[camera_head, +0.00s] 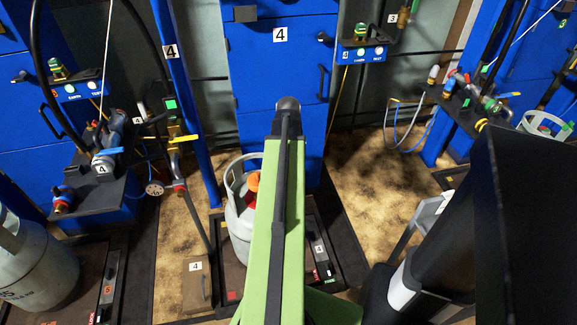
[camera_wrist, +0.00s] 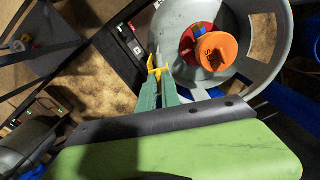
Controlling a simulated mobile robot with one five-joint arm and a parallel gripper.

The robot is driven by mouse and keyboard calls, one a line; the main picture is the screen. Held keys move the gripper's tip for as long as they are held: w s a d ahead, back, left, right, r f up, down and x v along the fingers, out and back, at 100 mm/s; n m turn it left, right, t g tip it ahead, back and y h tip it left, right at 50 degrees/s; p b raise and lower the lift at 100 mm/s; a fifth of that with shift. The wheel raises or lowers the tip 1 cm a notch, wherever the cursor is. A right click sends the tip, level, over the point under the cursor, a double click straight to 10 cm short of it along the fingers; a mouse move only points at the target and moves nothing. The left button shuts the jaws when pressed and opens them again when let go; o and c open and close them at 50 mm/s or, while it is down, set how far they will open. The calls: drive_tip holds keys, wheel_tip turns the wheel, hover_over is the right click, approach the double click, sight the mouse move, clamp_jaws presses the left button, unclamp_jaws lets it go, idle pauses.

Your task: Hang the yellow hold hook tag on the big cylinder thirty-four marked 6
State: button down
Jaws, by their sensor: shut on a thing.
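In the wrist view my gripper (camera_wrist: 158,88) has its green fingers shut on a small yellow hook tag (camera_wrist: 156,68). The tag sticks out past the fingertips. Beside it on the right is a grey cylinder (camera_wrist: 262,70) with a round collar, a red valve and an orange piece with dark marks. The tag appears apart from the collar. In the head view this cylinder (camera_head: 239,220) stands on the middle scale, partly behind my green arm, which hides my gripper. No 6 is readable on any cylinder in view.
Another grey cylinder (camera_head: 34,262) stands at the left on its own scale. Blue panels marked 4 (camera_head: 280,35) rise behind the middle scale. A black bench with valves (camera_head: 100,180) is at left. Brown floor is clear right of the middle scale.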

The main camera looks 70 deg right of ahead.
drive_tip(key=shift+s+a+f+b, duration=0.1)
drive_tip(key=shift+a+f+b, duration=0.15)
drive_tip(key=shift+f+b, duration=0.4)
drive_tip(key=shift+w+d+f, duration=0.2)
drive_tip(key=shift+d+f, duration=0.1)
drive_tip(key=shift+f, duration=0.15)
drive_tip(key=shift+s+a+r, duration=0.1)
drive_tip(key=shift+a+r, duration=0.05)
drive_tip(key=shift+r, duration=0.05)
drive_tip(key=c, duration=1.5)
unclamp_jaws()
drive_tip(key=shift+r, duration=0.15)
drive_tip(key=shift+r+p, duration=3.7)
drive_tip(key=shift+p, duration=0.2)
